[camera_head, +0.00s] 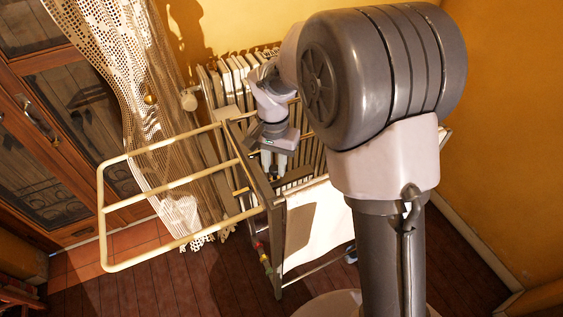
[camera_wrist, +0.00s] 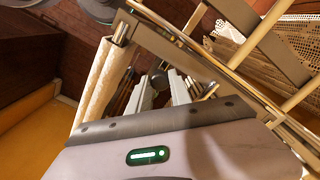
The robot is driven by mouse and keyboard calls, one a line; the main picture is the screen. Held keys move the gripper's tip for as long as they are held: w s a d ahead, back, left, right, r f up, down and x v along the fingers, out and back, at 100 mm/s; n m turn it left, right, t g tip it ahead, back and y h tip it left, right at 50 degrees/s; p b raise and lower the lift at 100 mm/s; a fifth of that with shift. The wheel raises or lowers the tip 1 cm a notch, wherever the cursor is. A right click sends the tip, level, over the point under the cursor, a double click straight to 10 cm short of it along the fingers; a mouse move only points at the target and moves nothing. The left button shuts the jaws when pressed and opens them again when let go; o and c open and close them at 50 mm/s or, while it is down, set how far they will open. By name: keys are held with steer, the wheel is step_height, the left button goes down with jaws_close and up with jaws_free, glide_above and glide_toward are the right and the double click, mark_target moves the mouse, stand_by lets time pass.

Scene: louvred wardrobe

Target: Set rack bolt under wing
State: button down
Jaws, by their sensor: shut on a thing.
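The drying rack (camera_head: 277,240) stands in the middle of the head view, with a dark frame. Its wing (camera_head: 104,208), a cream frame with crossbars, sticks out to the left, roughly level. In the wrist view the wing (camera_wrist: 262,38) runs across the upper right. My gripper (camera_head: 277,170) points down at the rack's top near the wing's hinge side. In the wrist view its pale fingers (camera_wrist: 161,88) are closed around a small dark round knob, seemingly the bolt (camera_wrist: 160,79). I cannot tell whether the bolt sits under the wing.
A white cloth (camera_head: 318,222) hangs on the rack's front. A lace curtain (camera_head: 140,95) hangs behind the wing, near a radiator (camera_head: 228,78). A glass-doored cabinet (camera_head: 60,110) stands at left. Dark wooden floor (camera_head: 195,285) lies free in front.

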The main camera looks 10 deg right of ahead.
steer(key=shift+r, duration=0.1)
steer(key=c, duration=1.2)
jaws_free()
steer(key=shift+o, duration=0.2)
step_height(320, 180, up, 17)
steer(key=p, duration=0.5)
steer(key=shift+r, duration=0.15)
steer(key=s+d+f+t+b, duration=0.1)
steer(key=s+f+t+b, duration=0.1)
steer(key=s, duration=0.5)
steer(key=s+d+f+t+y+b, duration=0.1)
steer(key=s+d+f+t+b, duration=0.1)
steer(key=s+f+b, duration=0.2)
steer(key=s+d+f+n+t+y+b, duration=0.1)
steer(key=s+f+b, duration=0.3)
steer(key=s+b, duration=0.4)
steer(key=s+d, duration=0.1)
steer(key=s, duration=0.2)
steer(key=shift+d+t, duration=0.15)
steer(key=shift+t, duration=0.25)
